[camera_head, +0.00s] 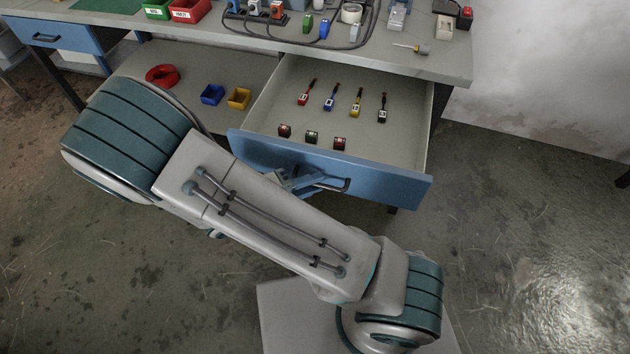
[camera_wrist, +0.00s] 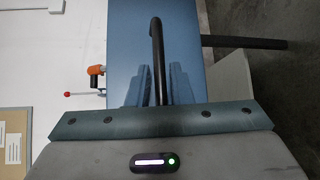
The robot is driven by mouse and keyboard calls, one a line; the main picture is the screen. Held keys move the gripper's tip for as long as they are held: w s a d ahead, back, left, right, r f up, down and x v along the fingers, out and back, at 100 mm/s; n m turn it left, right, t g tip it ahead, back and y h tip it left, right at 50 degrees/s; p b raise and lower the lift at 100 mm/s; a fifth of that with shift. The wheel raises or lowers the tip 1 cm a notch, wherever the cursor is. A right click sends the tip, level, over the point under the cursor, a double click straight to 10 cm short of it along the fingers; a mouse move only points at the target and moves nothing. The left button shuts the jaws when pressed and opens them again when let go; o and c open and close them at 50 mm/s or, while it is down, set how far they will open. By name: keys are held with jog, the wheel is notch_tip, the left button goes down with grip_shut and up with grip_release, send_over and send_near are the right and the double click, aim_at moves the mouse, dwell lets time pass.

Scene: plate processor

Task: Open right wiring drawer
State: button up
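The right wiring drawer (camera_head: 405,183) has a blue front and is pulled far out from under the bench, its inside in plain view. Its dark bar handle (camera_head: 345,185) is on the front face. My gripper (camera_head: 300,182) is at the handle, partly hidden by my arm in the head view. In the wrist view the handle (camera_wrist: 157,60) runs between my two blue fingers (camera_wrist: 160,85). They sit close on both sides of the bar and appear shut on it. The drawer's blue front (camera_wrist: 190,40) is behind them.
Several coloured tools (camera_head: 330,100) and three small blocks (camera_head: 312,137) lie in the drawer. The workbench (camera_head: 440,62) carries bins, cables and a screwdriver (camera_head: 412,48). A closed blue drawer (camera_head: 50,35) is at the left. Floor to the right is clear.

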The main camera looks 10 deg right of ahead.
jog(key=v, duration=1.2)
jog(key=shift+a, duration=0.4)
jog(key=shift+s+r, duration=0.1)
jog(key=shift+r, duration=0.1)
jog(key=s+d+r+m+g+y+p, duration=0.1)
jog(key=d+r+y+p, duration=0.5)
jog(key=r, duration=0.7)
jog(key=s+d+r+m+y+p, duration=0.1)
jog(key=d+r+m+y+p, duration=0.3)
jog(key=d+r+y, duration=0.5)
jog(key=d+r+p, duration=0.2)
jog(key=d+r, duration=0.2)
jog(key=r, duration=0.1)
jog(key=shift+d+r+g+y, duration=0.2)
jog(key=shift+d+g+y, duration=0.05)
jog(key=shift+g+y, duration=0.15)
